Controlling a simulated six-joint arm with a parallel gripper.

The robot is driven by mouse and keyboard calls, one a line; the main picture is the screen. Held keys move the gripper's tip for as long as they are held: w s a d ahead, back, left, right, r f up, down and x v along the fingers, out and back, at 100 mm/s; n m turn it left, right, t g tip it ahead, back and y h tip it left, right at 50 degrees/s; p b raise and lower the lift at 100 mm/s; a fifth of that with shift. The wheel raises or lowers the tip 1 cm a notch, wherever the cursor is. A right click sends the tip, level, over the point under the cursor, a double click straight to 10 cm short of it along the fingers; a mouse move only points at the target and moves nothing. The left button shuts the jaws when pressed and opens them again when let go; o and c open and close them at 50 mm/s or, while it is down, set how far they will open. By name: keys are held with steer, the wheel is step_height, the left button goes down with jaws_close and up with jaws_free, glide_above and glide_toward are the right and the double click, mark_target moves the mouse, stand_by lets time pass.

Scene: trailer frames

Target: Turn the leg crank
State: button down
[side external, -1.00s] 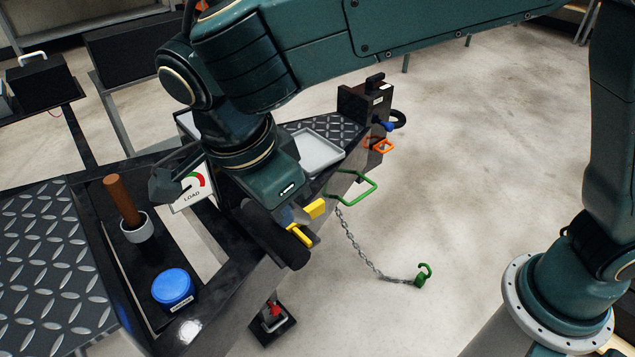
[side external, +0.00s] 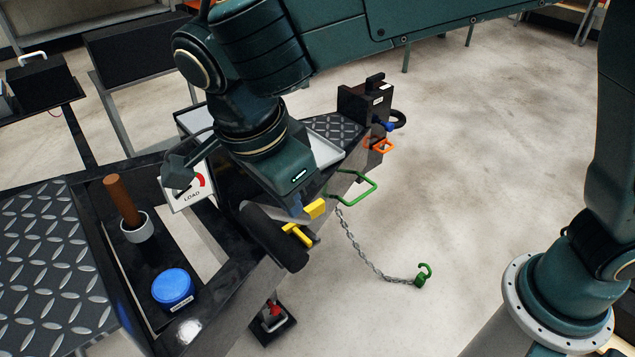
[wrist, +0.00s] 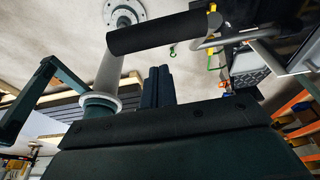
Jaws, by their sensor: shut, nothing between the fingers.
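The leg crank shows as a thick black cylindrical grip (side external: 272,238) at the trailer's front end, slanting down to the right. In the wrist view the black crank grip (wrist: 165,32) lies across the top, just above the fingertips in the picture. My gripper (side external: 297,208) points down beside the grip, on its upper right side, partly hidden by my wrist. In the wrist view my gripper (wrist: 158,72) has its dark fingers together and empty, with a visible gap to the grip. Where the crank joins the leg is hard to make out.
Yellow parts (side external: 315,208) sit close to the fingertips. A green handle (side external: 360,188) and a chain with a green hook (side external: 422,275) hang to the right. A load gauge (side external: 188,190), a brown-handled lever (side external: 122,202) and a blue button (side external: 173,289) lie left.

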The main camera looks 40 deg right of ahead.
steer(key=d, duration=1.6)
steer(key=d+f+y, duration=0.9)
steer(key=d+f, duration=0.1)
steer(key=d, duration=0.1)
steer(key=shift+f, duration=0.3)
stand_by(1.2)
steer(key=a+y, duration=1)
steer(key=a, duration=0.8)
steer(key=shift+a+f, duration=0.15)
steer(key=shift+a, duration=0.25)
